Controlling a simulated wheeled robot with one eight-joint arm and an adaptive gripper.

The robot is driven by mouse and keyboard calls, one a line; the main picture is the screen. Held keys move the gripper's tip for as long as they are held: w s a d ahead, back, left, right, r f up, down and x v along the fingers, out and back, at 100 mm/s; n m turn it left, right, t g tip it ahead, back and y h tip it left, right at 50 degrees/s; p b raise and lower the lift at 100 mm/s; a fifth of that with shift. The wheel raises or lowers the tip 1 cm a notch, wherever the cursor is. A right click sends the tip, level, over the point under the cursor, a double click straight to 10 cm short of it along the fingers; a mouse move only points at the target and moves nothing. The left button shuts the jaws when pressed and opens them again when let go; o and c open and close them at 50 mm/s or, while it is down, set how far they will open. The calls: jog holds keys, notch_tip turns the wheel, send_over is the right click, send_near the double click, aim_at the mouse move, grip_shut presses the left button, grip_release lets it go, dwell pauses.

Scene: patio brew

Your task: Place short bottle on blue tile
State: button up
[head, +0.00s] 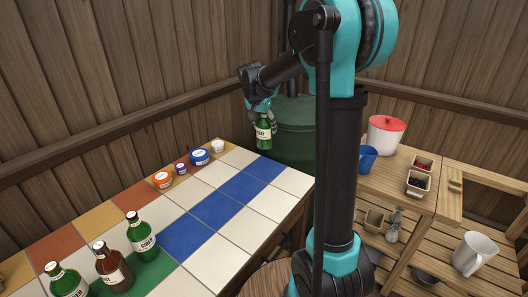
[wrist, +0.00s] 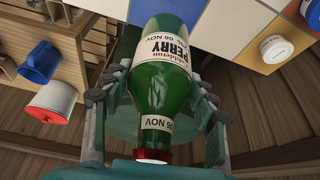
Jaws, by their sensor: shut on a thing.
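My gripper (head: 262,112) is shut on a short green bottle (head: 263,133) with a red cap and a white label reading PERRY. In the wrist view, the fingers (wrist: 150,105) clasp the bottle (wrist: 165,75) from both sides around its shoulder. In the head view the bottle hangs upright near the far edge of the tiled table. Blue tiles (head: 214,210) run in a row along the table; one blue tile (wrist: 181,10) shows beside the bottle's base in the wrist view.
Green bottles (head: 141,234) and a brown bottle (head: 112,270) stand at the table's near left. Small jars (head: 200,157) line the wall side. A dark green barrel (head: 292,130) stands behind. A shelf at right holds a red-lidded pot (head: 386,136), a blue mug (head: 367,158) and a white mug (head: 475,254).

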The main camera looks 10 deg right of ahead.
notch_tip(320, 180, down, 11)
jog(key=shift+f, duration=0.15)
dwell(0.4)
jog(key=o, duration=1.7)
jog(key=shift+f, duration=0.1)
